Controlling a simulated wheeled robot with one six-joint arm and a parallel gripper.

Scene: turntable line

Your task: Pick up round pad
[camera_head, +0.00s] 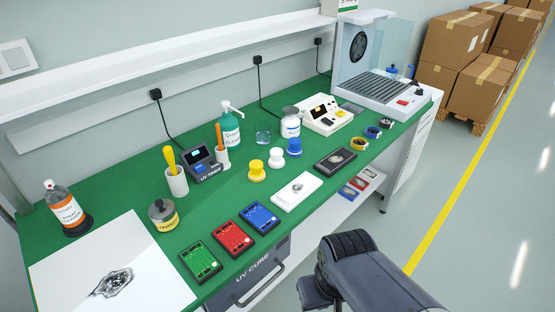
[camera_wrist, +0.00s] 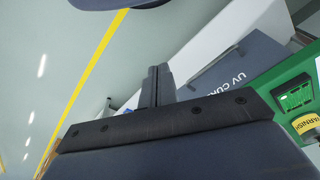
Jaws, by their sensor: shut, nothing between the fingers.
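Several small round pieces stand on the green bench top in the head view: a yellow one (camera_head: 257,172), a white one (camera_head: 277,158) and a blue one (camera_head: 294,146), each with a knob on a wider base. I cannot tell for sure which is the round pad. Rings with yellow, blue and black parts (camera_head: 373,132) lie farther right. My gripper (camera_wrist: 158,82) is shut and empty in the wrist view, its fingers together in front of the bench, beside the UV cure box. In the head view my arm is in front of the bench, apart from these pieces.
The green bench (camera_head: 130,194) also carries green, red and blue boards (camera_head: 233,238), a white tray (camera_head: 297,192), bottles, a UV timer (camera_head: 203,165) and a white sheet (camera_head: 150,250). The UV cure box (camera_wrist: 240,68) is below. Cartons (camera_head: 455,40) stand beyond; the floor at right is clear.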

